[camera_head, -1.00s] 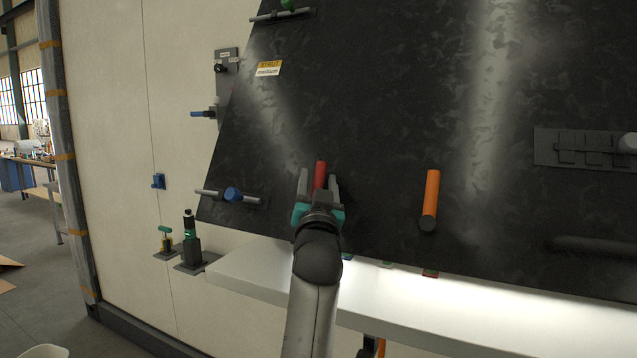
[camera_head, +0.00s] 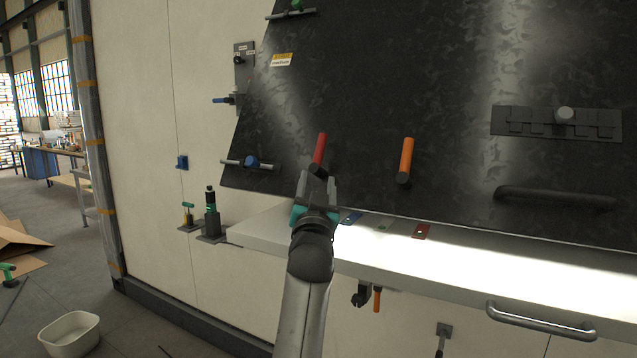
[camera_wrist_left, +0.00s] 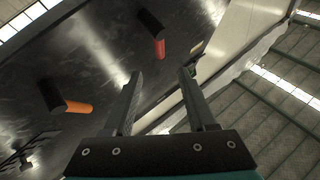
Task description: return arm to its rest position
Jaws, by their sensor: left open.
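My left gripper (camera_head: 318,190) is open and empty in the head view, its fingers pointing up just below a red handle (camera_head: 320,150) on the dark panel (camera_head: 400,60). The red handle also shows in the left wrist view (camera_wrist_left: 159,47), beyond the fingertips and apart from them. The wrist view shows the open left gripper (camera_wrist_left: 160,80) with a clear gap between its two fingers. My left arm reaches up from the bottom of the head view. My right gripper is not in view.
An orange handle (camera_head: 406,160) is right of the red one. A white shelf (camera_head: 500,260) with coloured tags runs below the panel. A bar handle (camera_head: 555,197) and a slotted latch plate (camera_head: 556,122) are at right. A white bin (camera_head: 70,335) stands on the floor at left.

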